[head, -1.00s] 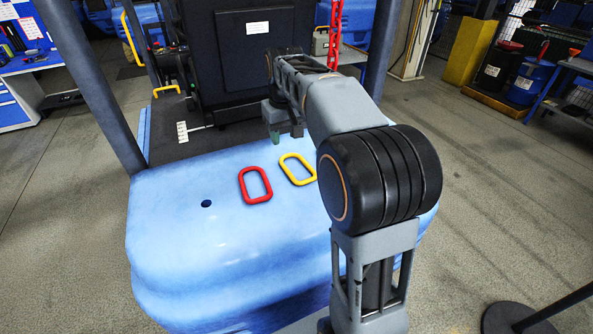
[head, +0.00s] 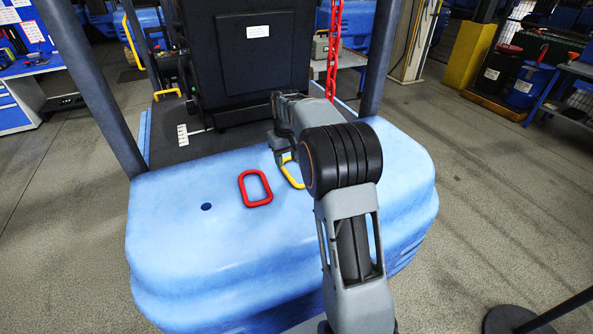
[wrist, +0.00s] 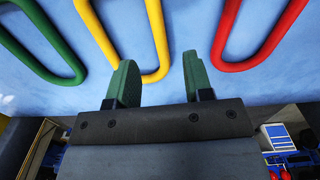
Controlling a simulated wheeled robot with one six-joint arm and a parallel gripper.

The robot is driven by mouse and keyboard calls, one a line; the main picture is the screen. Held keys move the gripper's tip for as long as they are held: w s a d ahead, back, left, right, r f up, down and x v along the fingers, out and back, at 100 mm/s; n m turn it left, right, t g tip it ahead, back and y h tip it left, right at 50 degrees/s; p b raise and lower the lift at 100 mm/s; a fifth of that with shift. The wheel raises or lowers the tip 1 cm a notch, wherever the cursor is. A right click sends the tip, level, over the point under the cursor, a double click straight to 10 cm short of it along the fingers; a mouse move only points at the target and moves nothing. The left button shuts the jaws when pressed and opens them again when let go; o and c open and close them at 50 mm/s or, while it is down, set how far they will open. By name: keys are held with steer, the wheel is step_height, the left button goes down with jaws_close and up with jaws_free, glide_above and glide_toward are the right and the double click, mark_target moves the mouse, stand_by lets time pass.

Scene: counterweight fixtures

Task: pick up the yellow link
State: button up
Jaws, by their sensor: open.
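The yellow link (head: 291,178) lies flat on the blue counterweight (head: 190,250), partly hidden by my arm in the head view. In the wrist view the yellow link (wrist: 156,40) runs up from between my green fingers, its rounded near end by the left finger. My gripper (wrist: 160,72) is open and empty. Its left finger overlaps the link's near end in the picture, and its right finger is in the gap between the yellow and red links. I cannot tell how high the fingertips are above the surface.
A red link (head: 255,188) lies left of the yellow one in the head view; it is at the right in the wrist view (wrist: 268,45). A green link (wrist: 55,75) lies on the other side, hidden in the head view. A dark seat back (head: 250,60) stands behind.

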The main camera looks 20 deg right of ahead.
mark_target(287, 172)
steer(key=shift+w+f+p, duration=0.15)
steer(key=shift+f+p, duration=0.9)
steer(key=shift+f, duration=1.65)
steer(key=shift+c, duration=0.4)
jaws_close()
steer(key=shift+r, duration=0.1)
